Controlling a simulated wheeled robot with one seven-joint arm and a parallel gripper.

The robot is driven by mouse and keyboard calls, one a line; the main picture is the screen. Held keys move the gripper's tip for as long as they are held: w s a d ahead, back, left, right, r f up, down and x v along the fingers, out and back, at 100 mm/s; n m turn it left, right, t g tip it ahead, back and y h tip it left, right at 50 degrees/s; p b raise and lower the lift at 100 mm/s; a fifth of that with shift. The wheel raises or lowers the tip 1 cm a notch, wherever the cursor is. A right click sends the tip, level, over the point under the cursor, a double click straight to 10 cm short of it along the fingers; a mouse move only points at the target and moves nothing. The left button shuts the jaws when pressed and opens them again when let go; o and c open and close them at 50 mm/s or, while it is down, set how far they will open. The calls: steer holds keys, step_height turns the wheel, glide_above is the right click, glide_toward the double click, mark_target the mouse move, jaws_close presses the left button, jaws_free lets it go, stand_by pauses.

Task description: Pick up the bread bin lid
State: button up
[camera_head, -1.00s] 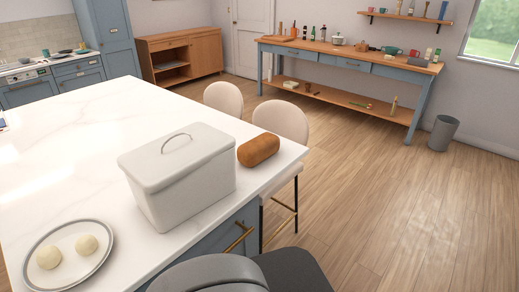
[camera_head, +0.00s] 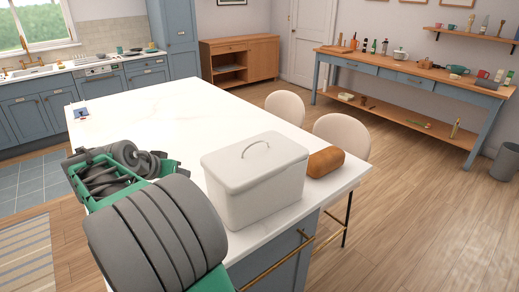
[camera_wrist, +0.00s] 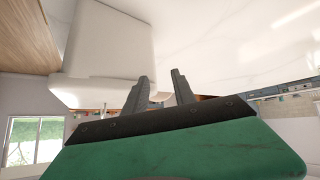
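The white bread bin (camera_head: 255,195) stands upright on the island counter, near its right corner. Its lid (camera_head: 254,156) is on top, with an arched metal handle (camera_head: 255,147). In the wrist view, which looks upside down, the bin (camera_wrist: 108,40) fills the upper left and the lid (camera_wrist: 100,92) is the band below it. My gripper (camera_wrist: 159,77) shows two dark fingers standing apart with nothing between them, beside the bin and not touching the handle. In the head view my arm fills the lower left, and my fingertips cannot be made out there.
A brown loaf (camera_head: 325,162) lies right of the bin, close to it. Two pale stools (camera_head: 341,130) stand along the island's far right side. The white counter (camera_head: 170,112) behind the bin is largely clear. A workbench (camera_head: 410,75) stands against the back wall.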

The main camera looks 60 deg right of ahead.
mark_target(205, 164)
steer(key=s+d+r+m+g, duration=0.1)
steer(key=d, duration=0.1)
steer(key=s+d+m+g+h, duration=0.1)
steer(key=d, duration=0.2)
steer(key=s+d+r+m+g, duration=0.1)
steer(key=s+d, duration=0.1)
steer(key=d, duration=0.1)
steer(key=shift+d+r+m+h, duration=0.25)
steer(key=shift+r+m+h, duration=0.05)
steer(key=shift+m, duration=0.1)
steer(key=s+d+r+m+g, duration=0.1)
steer(key=s+d, duration=0.1)
steer(key=s+d+r+m+g+p, duration=0.1)
steer(key=s+d+m+g, duration=0.1)
steer(key=s, duration=0.1)
steer(key=s+d+r+m+g+h, duration=0.1)
steer(key=s+d, duration=0.1)
steer(key=shift+s+d+m+g, duration=0.3)
steer(key=shift+s+d+m, duration=0.05)
steer(key=shift+m, duration=0.05)
steer(key=p+x, duration=0.1)
steer(key=x, duration=0.1)
steer(key=p+x, duration=0.1)
steer(key=x, duration=0.2)
steer(key=p+x, duration=0.1)
steer(key=x, duration=0.1)
steer(key=shift+s+f, duration=0.1)
steer(key=shift+s, duration=0.3)
jaws_close()
